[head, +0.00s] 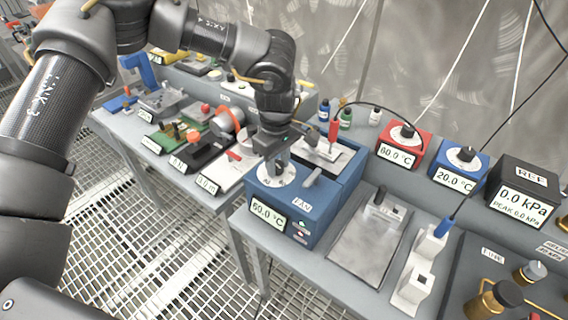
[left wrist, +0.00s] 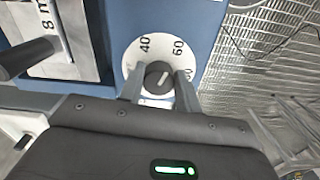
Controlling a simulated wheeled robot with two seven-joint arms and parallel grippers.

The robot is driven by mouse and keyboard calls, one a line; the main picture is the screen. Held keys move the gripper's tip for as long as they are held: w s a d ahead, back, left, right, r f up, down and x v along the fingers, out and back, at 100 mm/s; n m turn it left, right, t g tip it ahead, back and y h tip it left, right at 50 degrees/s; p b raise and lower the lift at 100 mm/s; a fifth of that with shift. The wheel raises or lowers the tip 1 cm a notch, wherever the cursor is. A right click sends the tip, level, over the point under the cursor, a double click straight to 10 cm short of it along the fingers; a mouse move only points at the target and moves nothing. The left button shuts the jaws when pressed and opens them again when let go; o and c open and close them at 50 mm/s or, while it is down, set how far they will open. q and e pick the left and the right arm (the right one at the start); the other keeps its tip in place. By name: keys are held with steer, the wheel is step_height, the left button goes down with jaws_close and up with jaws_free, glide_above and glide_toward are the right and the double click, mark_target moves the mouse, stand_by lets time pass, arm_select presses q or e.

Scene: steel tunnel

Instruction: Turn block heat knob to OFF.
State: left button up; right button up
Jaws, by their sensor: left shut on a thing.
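The blue block heater (head: 325,212) stands on the bench in the middle of the head view, its front display (head: 267,216) reading 60.0 °C. Its white dial (head: 263,179) is on the top face. In the left wrist view the dial (left wrist: 143,50) shows 40 and 60, with another number partly hidden by a finger. The dark round knob (left wrist: 159,76) has a pale line pointing up and right, near 60. My left gripper (head: 280,157) comes down from above, its two fingers shut on either side of the knob. My right gripper is not in view.
A red 60.0 °C box (head: 407,142), a blue 20.0 °C box (head: 461,167) and a black kPa gauge (head: 524,195) stand at the right. A grey plate (head: 368,252) lies right of the heater. Several instruments crowd the bench to the left.

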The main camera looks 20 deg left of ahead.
arm_select(q)
steer(key=n, duration=0.3)
steer(key=shift+w+a+n, duration=0.1)
steer(key=shift+a+n, duration=0.2)
steer(key=n, duration=0.2)
steer(key=shift+n, duration=0.4)
steer(key=n, duration=0.6)
steer(key=shift+f, duration=0.15)
steer(key=n, duration=0.4)
steer(key=shift+p, duration=0.3)
steer(key=n+p, duration=0.1)
steer(key=n, duration=0.2)
steer(key=shift+n, duration=0.4)
steer(key=shift+n+p, duration=0.55)
steer(key=shift+n, duration=0.35)
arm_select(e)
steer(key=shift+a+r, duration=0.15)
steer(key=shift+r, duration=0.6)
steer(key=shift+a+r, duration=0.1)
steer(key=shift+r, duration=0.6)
